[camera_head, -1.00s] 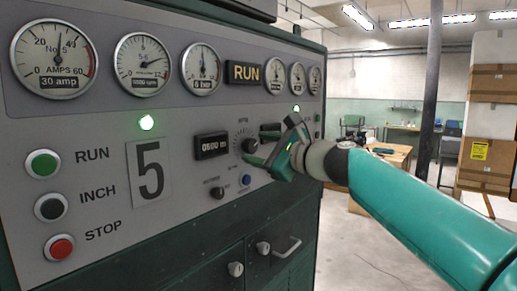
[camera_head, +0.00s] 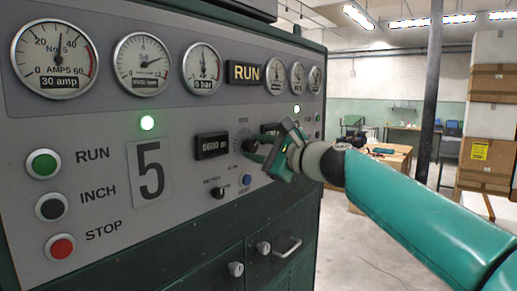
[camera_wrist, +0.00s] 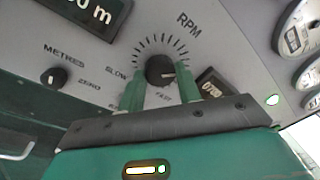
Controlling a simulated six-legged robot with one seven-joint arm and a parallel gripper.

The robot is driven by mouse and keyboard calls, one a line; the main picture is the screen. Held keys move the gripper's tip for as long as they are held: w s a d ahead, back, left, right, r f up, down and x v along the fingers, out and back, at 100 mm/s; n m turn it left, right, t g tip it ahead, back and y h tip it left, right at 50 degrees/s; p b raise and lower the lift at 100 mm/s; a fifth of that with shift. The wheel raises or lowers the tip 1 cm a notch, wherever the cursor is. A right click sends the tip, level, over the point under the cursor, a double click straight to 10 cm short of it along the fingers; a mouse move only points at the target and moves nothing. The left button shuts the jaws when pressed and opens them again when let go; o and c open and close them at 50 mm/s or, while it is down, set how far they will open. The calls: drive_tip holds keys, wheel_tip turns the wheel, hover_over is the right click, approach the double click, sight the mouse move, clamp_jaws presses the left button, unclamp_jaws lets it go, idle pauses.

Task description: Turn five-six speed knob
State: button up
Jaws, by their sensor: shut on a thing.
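The speed knob (camera_head: 248,146) is a dark round knob on the grey control panel, ringed by tick marks. In the wrist view the knob (camera_wrist: 158,68) sits below the "RPM" label, with "SLOW" and "FAST" at its sides and a pale pointer line on its face. My gripper (camera_head: 260,149) is at the panel, its green fingers reaching to the knob. In the wrist view my gripper (camera_wrist: 161,82) has one finger on each side of the knob, shut on it. The fingers and palm hide the lower part of the dial.
A counter display (camera_head: 211,145) is at left, a second display (camera_wrist: 213,84) at right. Gauges run above. Drawer handles (camera_head: 287,247) stick out below. Open floor lies right of the cabinet.

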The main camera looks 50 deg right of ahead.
drive_tip(key=shift+n, duration=0.9)
drive_tip(key=o, duration=1)
drive_tip(key=shift+c, duration=0.2)
drive_tip(key=s, duration=1.3)
drive_tip(key=shift+s+f, duration=0.25)
drive_tip(key=shift+s, duration=0.15)
